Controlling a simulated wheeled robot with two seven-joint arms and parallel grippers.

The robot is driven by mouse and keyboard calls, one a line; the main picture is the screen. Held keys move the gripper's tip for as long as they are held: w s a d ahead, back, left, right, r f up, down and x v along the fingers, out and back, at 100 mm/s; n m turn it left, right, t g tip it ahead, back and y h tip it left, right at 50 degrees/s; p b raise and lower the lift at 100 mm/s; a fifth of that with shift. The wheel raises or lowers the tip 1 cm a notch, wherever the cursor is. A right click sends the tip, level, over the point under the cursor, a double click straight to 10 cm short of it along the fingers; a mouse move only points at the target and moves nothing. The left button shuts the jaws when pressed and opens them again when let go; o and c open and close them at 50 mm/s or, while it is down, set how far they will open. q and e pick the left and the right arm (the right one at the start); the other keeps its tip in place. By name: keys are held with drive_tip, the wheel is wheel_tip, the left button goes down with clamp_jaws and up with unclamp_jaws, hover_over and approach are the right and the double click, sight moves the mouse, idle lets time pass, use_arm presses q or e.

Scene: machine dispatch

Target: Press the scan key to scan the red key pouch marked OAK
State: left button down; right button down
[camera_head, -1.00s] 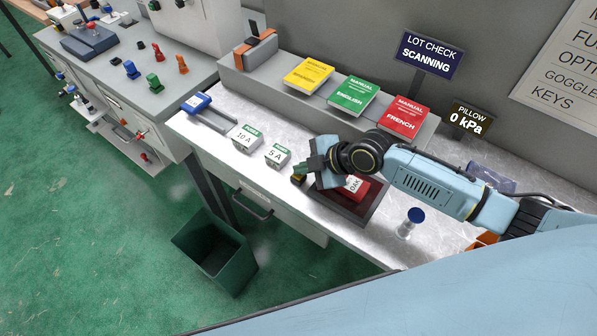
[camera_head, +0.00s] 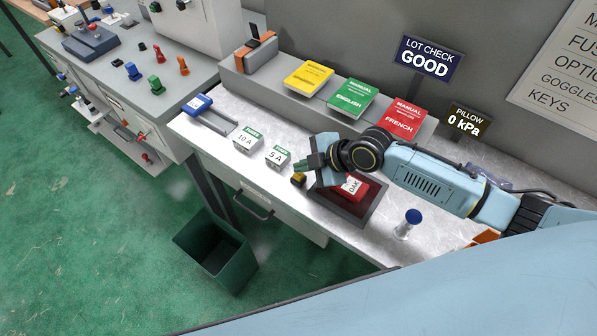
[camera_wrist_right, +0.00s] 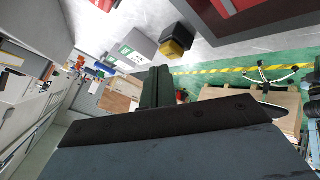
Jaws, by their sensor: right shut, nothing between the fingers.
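The red key pouch (camera_head: 365,191), with a white label reading OAK, lies in a dark tray (camera_head: 350,211) on the worktop. A small yellow and black key block (camera_head: 298,180) sits beside the tray's left edge; it also shows in the right wrist view (camera_wrist_right: 174,42). My right gripper (camera_head: 303,165) is shut and empty, just above and apart from the key block. The gripper and its wrist cover part of the tray. The lot check sign (camera_head: 427,62) reads GOOD. My left gripper is not in view.
Two white fuse boxes, 10 A (camera_head: 246,140) and 5 A (camera_head: 277,157), stand left of the key block. A blue-topped cylinder (camera_head: 406,224) stands right of the tray. Yellow, green and red manuals lie on the shelf behind. A green bin (camera_head: 216,250) is on the floor.

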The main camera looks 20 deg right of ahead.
sight(303, 178)
wheel_tip(303, 178, up, 5)
drive_tip(key=p, duration=0.4)
drive_tip(key=shift+r, duration=0.1)
idle(0.8)
